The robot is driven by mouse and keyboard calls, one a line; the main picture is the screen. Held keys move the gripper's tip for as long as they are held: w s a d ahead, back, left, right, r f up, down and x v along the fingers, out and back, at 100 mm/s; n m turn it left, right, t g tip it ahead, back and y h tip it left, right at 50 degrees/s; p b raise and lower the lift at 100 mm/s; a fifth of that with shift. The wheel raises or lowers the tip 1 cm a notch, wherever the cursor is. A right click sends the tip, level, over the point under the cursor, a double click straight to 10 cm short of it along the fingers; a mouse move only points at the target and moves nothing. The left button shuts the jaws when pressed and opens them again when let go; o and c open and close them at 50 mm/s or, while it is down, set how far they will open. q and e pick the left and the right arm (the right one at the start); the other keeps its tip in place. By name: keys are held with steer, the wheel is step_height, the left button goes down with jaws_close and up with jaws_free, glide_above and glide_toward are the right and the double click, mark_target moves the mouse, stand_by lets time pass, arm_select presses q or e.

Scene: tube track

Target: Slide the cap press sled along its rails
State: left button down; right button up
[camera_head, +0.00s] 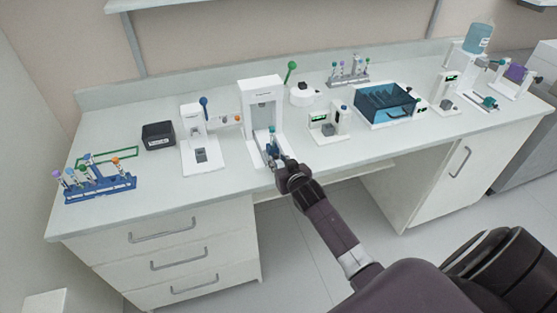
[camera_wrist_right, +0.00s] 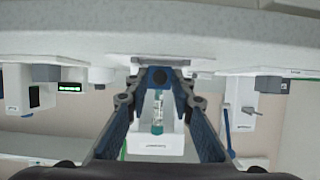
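The cap press (camera_head: 263,97) is a tall white machine with an open front, standing on the worktop. Its sled, with a dark block (camera_wrist_right: 160,77), is at the front end of the rails near the table's front edge, mostly hidden by my right gripper in the head view. A clear tube with a teal cap (camera_wrist_right: 158,127) stands upright by the block, and its cap also shows in the head view. My right gripper (camera_head: 275,160) is low at the front of the press. In the wrist view its blue fingers close in on both sides of the dark block. My left gripper is out of view.
A white device with a blue-knobbed lever (camera_head: 195,130) stands left of the press, and a small white device with a display (camera_head: 324,125) stands right. A blue tube rack (camera_head: 100,190) is far left. A blue transparent box (camera_head: 385,103) is further right.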

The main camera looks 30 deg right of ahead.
steer(key=shift+o, duration=0.7)
steer(key=shift+r, duration=0.1)
steer(key=shift+s, duration=0.1)
steer(key=v, duration=1.1)
steer(key=shift+s, duration=0.4)
steer(key=shift+a+r, duration=0.1)
steer(key=shift+r, duration=0.05)
